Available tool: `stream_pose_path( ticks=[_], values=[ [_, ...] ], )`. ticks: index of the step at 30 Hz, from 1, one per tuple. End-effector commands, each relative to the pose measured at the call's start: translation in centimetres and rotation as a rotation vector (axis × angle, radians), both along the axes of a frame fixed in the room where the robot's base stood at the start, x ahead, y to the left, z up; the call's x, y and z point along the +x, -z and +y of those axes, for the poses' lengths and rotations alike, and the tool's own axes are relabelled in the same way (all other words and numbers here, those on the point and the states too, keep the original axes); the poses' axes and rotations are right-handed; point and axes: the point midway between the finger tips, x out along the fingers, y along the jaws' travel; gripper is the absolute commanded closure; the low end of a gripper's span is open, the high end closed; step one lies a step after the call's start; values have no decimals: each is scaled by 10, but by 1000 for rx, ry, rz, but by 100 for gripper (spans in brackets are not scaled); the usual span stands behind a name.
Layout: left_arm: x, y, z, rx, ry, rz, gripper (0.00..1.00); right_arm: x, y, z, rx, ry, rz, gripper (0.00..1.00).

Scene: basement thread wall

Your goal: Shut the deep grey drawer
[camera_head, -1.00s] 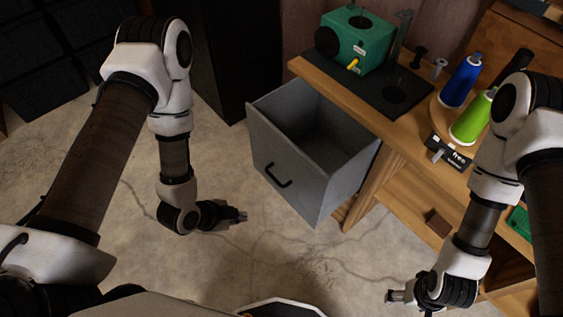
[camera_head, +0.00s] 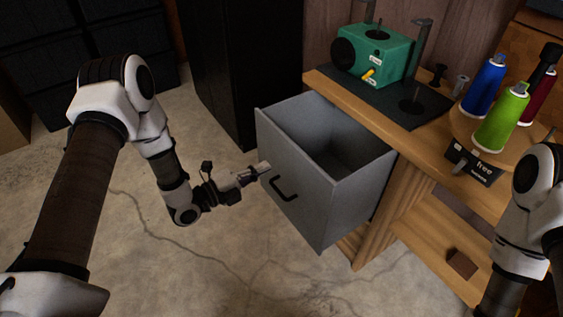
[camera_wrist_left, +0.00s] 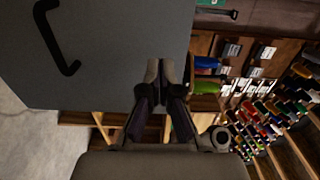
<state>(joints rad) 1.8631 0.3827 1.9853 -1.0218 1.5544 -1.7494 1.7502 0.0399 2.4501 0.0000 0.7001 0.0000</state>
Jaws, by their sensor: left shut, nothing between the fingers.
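The deep grey drawer (camera_head: 325,190) stands open, pulled out of the wooden workbench, and its inside looks empty. Its front panel has a black handle (camera_head: 284,189). My left gripper (camera_head: 263,168) is shut and empty, with its fingertips at the drawer front, just up and left of the handle. The left wrist view shows the shut fingertips (camera_wrist_left: 161,72) in front of the grey drawer front (camera_wrist_left: 115,60), with the handle (camera_wrist_left: 55,40) at left. I cannot tell whether they touch the panel. My right gripper is out of view.
On the workbench (camera_head: 440,135) stand a green machine (camera_head: 372,55), a dark mat and several thread cones, including a blue one (camera_head: 484,85) and a lime one (camera_head: 501,118). A dark cabinet (camera_head: 215,70) stands behind the drawer. Concrete floor in front is clear.

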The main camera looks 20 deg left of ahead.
Motion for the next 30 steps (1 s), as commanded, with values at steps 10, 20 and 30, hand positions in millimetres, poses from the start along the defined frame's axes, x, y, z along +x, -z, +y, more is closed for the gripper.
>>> stream_pose_path(
  ticks=[10,20,30],
  values=[
    [46,1,-37,1,2,2,100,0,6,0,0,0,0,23],
    [50,1,-39,0,-1,2,100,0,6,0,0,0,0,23],
    [61,3,-48,1,2,1,100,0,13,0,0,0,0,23]
  ],
)
